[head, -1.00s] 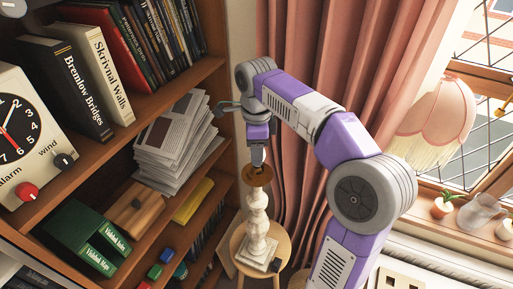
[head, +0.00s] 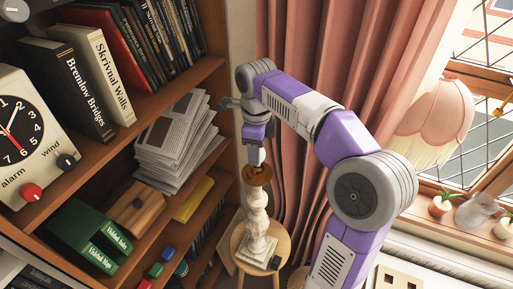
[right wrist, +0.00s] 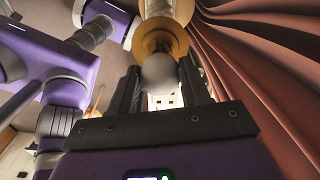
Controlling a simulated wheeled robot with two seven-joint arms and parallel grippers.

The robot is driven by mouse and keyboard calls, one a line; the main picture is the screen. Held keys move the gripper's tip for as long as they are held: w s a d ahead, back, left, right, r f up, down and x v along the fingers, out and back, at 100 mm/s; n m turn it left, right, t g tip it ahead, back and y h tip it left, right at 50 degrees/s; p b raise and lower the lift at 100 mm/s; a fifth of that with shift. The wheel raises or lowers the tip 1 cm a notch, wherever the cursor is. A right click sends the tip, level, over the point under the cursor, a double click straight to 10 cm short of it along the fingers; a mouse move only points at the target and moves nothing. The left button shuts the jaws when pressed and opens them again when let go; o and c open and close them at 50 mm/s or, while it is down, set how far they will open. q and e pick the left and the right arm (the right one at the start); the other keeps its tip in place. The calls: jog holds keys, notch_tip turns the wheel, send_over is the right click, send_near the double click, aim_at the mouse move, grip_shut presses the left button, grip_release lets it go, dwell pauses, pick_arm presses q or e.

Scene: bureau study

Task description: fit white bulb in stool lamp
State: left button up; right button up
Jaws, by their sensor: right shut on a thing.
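The stool lamp (head: 257,222) has a pale turned column and a brown-gold top. It stands upright on a small round wooden stool (head: 280,243) between the bookcase and the curtain. My right gripper (head: 257,163) points down just above the lamp's top. In the right wrist view, its two dark fingers (right wrist: 160,85) are shut on the white bulb (right wrist: 159,71). The bulb's round end faces the camera. The lamp's gold ring (right wrist: 150,40) shows just beyond the bulb. The bulb's far end is hidden, so I cannot tell whether it touches the socket. My left gripper is not in view.
The bookcase (head: 215,150), with a stack of papers (head: 178,135), stands close left of the lamp. A pink curtain (head: 300,70) hangs close behind and right. A small dark block (head: 276,263) lies on the stool. A pink fringed lampshade (head: 437,112) is at right.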

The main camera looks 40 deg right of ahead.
jog(key=shift+m, duration=0.6)
jog(key=shift+m+p, duration=0.4)
jog(key=shift+m, duration=0.5)
jog(key=o, duration=1)
jog(key=shift+c, duration=0.2)
jog(key=shift+r, duration=0.1)
jog(key=shift+r, duration=3.4)
